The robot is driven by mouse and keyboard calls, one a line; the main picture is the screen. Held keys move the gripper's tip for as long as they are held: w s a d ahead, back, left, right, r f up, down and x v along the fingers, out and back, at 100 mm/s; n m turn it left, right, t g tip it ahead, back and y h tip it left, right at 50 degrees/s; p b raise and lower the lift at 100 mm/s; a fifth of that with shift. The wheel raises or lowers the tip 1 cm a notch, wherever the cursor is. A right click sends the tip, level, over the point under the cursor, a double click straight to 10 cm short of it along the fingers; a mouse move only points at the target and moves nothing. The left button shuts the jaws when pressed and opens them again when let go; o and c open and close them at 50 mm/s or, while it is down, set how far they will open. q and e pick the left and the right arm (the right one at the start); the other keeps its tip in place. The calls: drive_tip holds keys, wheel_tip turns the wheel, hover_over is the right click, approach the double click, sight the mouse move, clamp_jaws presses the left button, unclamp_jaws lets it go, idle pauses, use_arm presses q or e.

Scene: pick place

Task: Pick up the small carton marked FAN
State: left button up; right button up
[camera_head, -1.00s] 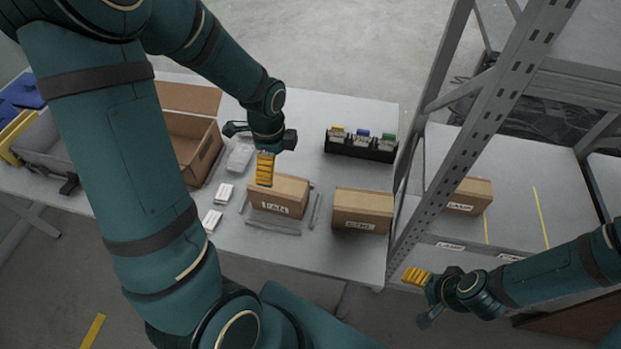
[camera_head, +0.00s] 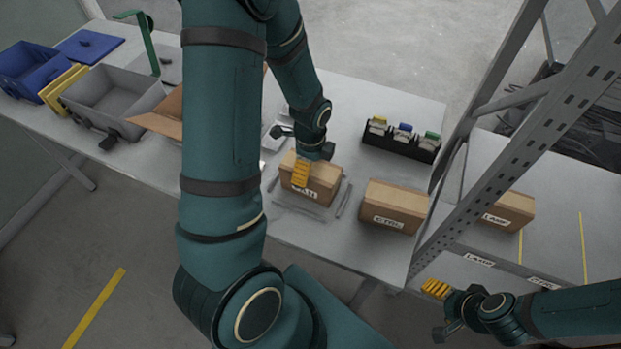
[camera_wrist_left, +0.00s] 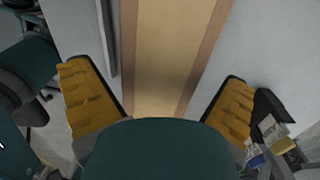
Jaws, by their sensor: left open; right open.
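The small carton marked FAN (camera_head: 322,183) is a brown box on the table, its label on the front face partly covered by my gripper. My left gripper (camera_head: 301,173) is at the carton's top front, its yellow fingers pointing down. In the left wrist view the two yellow fingers (camera_wrist_left: 164,100) are spread wide, with the carton's top (camera_wrist_left: 172,50) between them and gaps at both sides. Whether the fingers reach below the carton's top edge is hard to tell. My right gripper (camera_head: 435,289) is open and empty at the lower right, away from the carton, in front of the shelf.
A carton marked CTRL (camera_head: 395,205) stands close to the right of the FAN carton. A carton marked LAMP (camera_head: 508,211) is on the metal shelf (camera_head: 555,225). A black holder (camera_head: 401,146) with coloured tabs stands behind.

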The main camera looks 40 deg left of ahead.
use_arm(q)
drive_tip(key=shift+f, duration=1.45)
drive_tip(key=c, duration=1.1)
drive_tip(key=shift+w, duration=0.1)
